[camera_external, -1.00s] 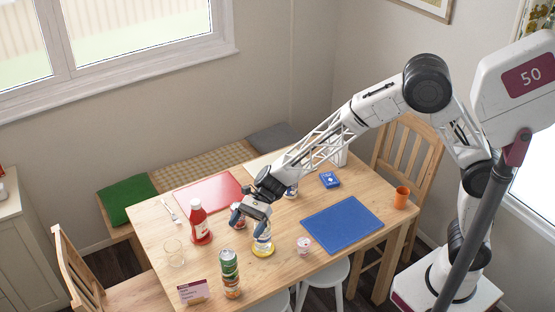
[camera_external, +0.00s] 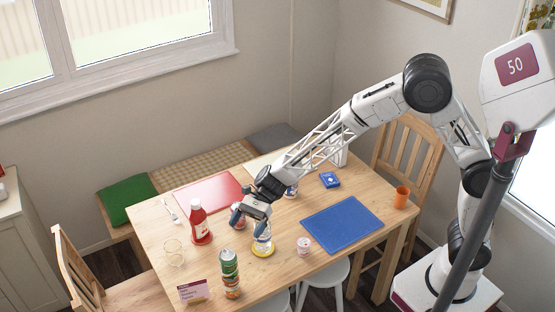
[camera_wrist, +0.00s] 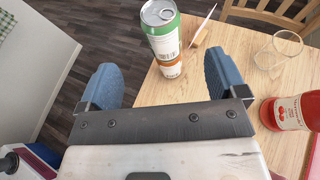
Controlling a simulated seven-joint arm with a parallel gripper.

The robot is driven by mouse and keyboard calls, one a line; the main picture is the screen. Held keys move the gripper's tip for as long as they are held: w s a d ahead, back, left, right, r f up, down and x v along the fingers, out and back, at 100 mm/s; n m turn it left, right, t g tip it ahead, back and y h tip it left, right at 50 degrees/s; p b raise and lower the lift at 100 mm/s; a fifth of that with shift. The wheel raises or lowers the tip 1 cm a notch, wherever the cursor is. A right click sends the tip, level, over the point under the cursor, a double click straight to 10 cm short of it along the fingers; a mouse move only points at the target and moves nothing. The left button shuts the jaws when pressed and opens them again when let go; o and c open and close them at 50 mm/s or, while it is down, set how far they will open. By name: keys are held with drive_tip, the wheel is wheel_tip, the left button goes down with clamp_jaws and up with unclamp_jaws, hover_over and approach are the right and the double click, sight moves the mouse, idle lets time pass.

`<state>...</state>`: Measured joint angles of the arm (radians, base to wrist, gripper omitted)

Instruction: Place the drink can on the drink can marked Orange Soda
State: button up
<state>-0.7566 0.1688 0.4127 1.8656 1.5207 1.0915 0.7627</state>
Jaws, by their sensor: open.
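A green-and-white drink can (camera_external: 229,262) stands upright on top of an orange can (camera_external: 232,287) near the table's front edge; the two look aligned. In the wrist view the green can (camera_wrist: 164,35) shows its silver top and barcode, with the orange can (camera_wrist: 170,69) below it. I cannot read a name on either can. My gripper (camera_external: 249,226) is open and empty, behind and a little right of the stack in the external view. In the wrist view its blue fingers (camera_wrist: 160,78) are wide apart, and the stack stands beyond them, apart from both.
A ketchup bottle (camera_external: 200,224), a glass (camera_external: 174,252) and a sign card (camera_external: 193,291) stand left of the stack. A yellow-based container (camera_external: 263,250) is just under my gripper. A small pink-white cup (camera_external: 304,246) and blue board (camera_external: 342,224) lie right. A red board (camera_external: 208,192) lies behind.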

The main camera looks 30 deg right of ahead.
drive_tip(key=d+r+n+t+h, duration=0.15)
drive_tip(key=d+r, duration=0.25)
drive_tip(key=d, duration=0.7)
drive_tip(key=d+r+n+t+h, duration=0.1)
drive_tip(key=d+r+n, duration=0.25)
drive_tip(key=d, duration=0.65)
drive_tip(key=d+r+n+t+h, duration=0.15)
drive_tip(key=d+r, duration=0.25)
drive_tip(key=d, duration=0.7)
drive_tip(key=s+d+r+n+t+h, duration=0.1)
drive_tip(key=s+d, duration=0.4)
drive_tip(key=d, duration=0.5)
drive_tip(key=s+d+r+n+t+h, duration=0.1)
drive_tip(key=s+d+n+t+h, duration=0.1)
drive_tip(key=d, duration=0.9)
drive_tip(key=s+d+n+t+h, duration=0.1)
drive_tip(key=s+d+n+h, duration=0.2)
drive_tip(key=s+d+h, duration=0.2)
drive_tip(key=s+d, duration=0.3)
drive_tip(key=d, duration=0.3)
drive_tip(key=shift+s+d+r+t, duration=0.2)
drive_tip(key=shift+s+r+t, duration=0.1)
drive_tip(key=shift+r, duration=0.1)
